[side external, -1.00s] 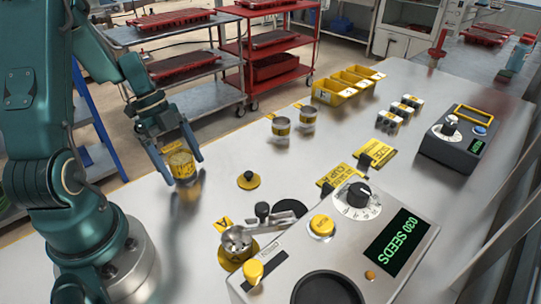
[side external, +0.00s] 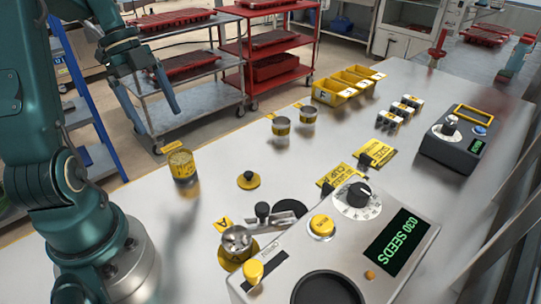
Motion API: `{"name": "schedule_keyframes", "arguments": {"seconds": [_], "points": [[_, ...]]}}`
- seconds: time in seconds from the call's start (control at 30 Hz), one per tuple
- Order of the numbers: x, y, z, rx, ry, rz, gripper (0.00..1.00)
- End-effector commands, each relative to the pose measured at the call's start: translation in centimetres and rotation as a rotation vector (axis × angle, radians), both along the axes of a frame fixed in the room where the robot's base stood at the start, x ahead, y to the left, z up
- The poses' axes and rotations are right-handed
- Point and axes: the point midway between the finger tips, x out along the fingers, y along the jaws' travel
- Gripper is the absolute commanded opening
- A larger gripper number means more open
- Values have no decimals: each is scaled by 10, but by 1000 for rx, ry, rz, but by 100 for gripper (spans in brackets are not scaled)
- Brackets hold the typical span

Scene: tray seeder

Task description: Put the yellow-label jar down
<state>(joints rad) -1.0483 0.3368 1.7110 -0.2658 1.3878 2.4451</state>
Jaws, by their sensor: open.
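The yellow-label jar (side external: 183,167) stands upright on the left part of the metal bench. It looks filled with yellowish grains, and a small yellow tag shows at its back rim. My gripper (side external: 158,122) is open and empty, above and slightly left of the jar, with its fingers apart and clear of it.
Two similar jars (side external: 281,126) (side external: 308,116) stand mid-bench. A yellow disc with a black knob (side external: 248,180) lies right of the jar. A seeder machine (side external: 330,245) with a metal cup (side external: 236,240) fills the front. Yellow bins (side external: 345,86) stand behind. The bench (side external: 215,160) around the jar is clear.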

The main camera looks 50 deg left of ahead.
Motion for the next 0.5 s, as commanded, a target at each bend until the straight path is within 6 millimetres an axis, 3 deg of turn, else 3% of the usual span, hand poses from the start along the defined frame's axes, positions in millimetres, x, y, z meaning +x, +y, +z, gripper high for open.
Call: {"name": "schedule_keyframes", "arguments": {"seconds": [0.17,0.5], "points": [[7,-28,12,73,62,120,95],[2,-114,32,236,72,645,95]]}}
